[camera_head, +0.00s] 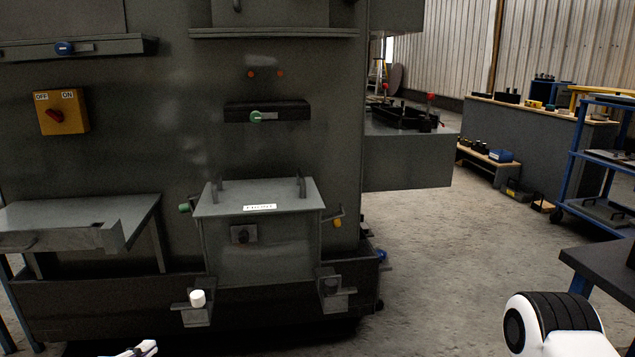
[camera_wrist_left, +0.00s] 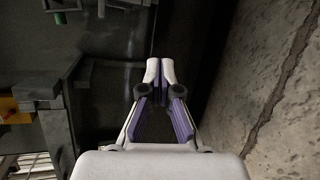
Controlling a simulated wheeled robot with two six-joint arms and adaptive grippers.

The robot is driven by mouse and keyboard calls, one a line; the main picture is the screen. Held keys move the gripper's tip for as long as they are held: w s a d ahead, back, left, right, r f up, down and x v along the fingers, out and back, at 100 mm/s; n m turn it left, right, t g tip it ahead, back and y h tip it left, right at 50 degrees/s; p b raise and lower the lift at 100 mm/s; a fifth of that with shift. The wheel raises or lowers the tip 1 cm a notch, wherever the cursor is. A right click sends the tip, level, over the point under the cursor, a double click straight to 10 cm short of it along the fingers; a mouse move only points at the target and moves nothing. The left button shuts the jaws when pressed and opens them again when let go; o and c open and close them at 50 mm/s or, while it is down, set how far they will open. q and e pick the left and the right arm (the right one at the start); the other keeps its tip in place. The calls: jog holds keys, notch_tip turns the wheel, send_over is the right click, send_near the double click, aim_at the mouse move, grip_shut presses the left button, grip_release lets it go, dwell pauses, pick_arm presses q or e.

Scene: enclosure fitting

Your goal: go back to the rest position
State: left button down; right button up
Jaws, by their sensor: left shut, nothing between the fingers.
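My left gripper (camera_wrist_left: 160,72) is shut and empty in the left wrist view, its two white fingertips side by side. In the head view only a white part of my left gripper (camera_head: 146,348) shows at the bottom edge, below and in front of the dark cabinet. It touches nothing that I can see. My right gripper is not in view; a white and black part of my right arm shows at the lower right of the head view.
A large dark cabinet (camera_head: 180,150) fills the left. A grey lidded box (camera_head: 262,250) is mounted on its front, with a yellow OFF/ON switch (camera_head: 62,112) at upper left. A dark table (camera_head: 600,262) stands at right. The concrete floor (camera_head: 440,250) between is clear.

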pick_arm(q)
jog(key=s+d+f+m+g+p, duration=0.1)
jog(key=s+d+f+m+g, duration=0.3)
jog(key=f, duration=0.5)
jog(key=s+d+f+m+g, duration=0.35)
jog(key=s+f, duration=0.25)
jog(key=f, duration=0.2)
jog(key=s+d+f+m+g+y, duration=0.1)
jog(key=s+d+f+m+g, duration=0.15)
jog(key=s+f+m, duration=0.4)
jog(key=s+d+f+m+g+y, duration=0.15)
jog(key=s+m+g, duration=0.25)
jog(key=s, duration=0.6)
notch_tip(320, 180, up, 37)
jog(key=p, duration=3.8)
jog(key=shift+s+a+r+m+g+h, duration=0.2)
jog(key=shift+a+m+g+h, duration=0.1)
jog(key=shift+h, duration=0.15)
